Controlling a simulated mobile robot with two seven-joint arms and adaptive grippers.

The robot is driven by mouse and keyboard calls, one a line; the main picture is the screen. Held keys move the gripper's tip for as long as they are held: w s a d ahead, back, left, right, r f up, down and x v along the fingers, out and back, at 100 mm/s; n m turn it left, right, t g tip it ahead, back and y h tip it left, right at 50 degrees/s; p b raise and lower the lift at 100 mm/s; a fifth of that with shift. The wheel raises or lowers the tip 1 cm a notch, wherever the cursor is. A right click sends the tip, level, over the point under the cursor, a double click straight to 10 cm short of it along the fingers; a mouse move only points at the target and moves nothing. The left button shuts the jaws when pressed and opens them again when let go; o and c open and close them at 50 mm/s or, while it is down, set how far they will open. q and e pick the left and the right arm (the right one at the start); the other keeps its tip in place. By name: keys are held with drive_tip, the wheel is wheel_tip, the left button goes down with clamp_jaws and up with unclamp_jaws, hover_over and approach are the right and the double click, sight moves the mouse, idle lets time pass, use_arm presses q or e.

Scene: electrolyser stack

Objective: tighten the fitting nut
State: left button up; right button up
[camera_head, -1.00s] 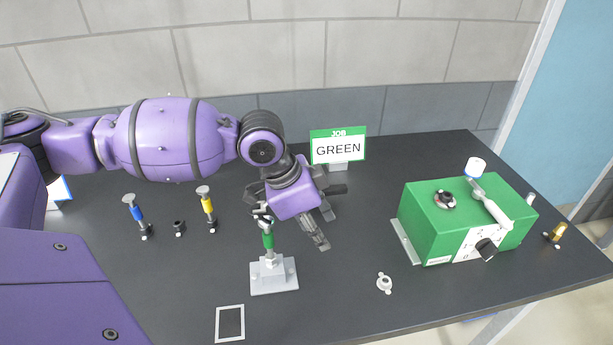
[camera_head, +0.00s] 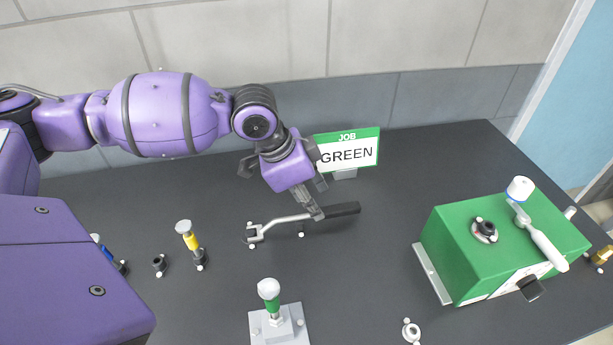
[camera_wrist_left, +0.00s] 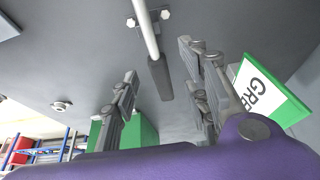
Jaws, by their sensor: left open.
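A fitting with a green band and pale cap (camera_head: 269,294) stands upright in a grey block (camera_head: 296,328) at the front. Its nut (camera_head: 277,321) sits low on it, small in view. An open-ended wrench (camera_head: 285,220) with a black handle (camera_head: 343,209) lies behind the block, jaw to the left. My left gripper (camera_head: 313,203) is over the wrench near its handle, pointing down. In the left wrist view the handle (camera_wrist_left: 160,79) lies between the spread fingers (camera_wrist_left: 165,90), with gaps on both sides. Whether the fingers reach its height is unclear. My right gripper is not in view.
A green box (camera_head: 455,245) with a white-handled lever (camera_head: 540,243) stands at the right. A JOB GREEN sign (camera_head: 347,150) stands close behind my gripper. A yellow-banded fitting (camera_head: 191,243), a black ring (camera_head: 160,265) and a pale ring (camera_head: 411,331) are on the table.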

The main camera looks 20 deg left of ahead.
sight(323, 210)
use_arm(q)
drive_tip(key=x, duration=0.5)
drive_tip(key=shift+w+d+f, duration=0.15)
drive_tip(key=shift+w+d, duration=0.05)
drive_tip(key=shift+d, duration=0.3)
clamp_jaws()
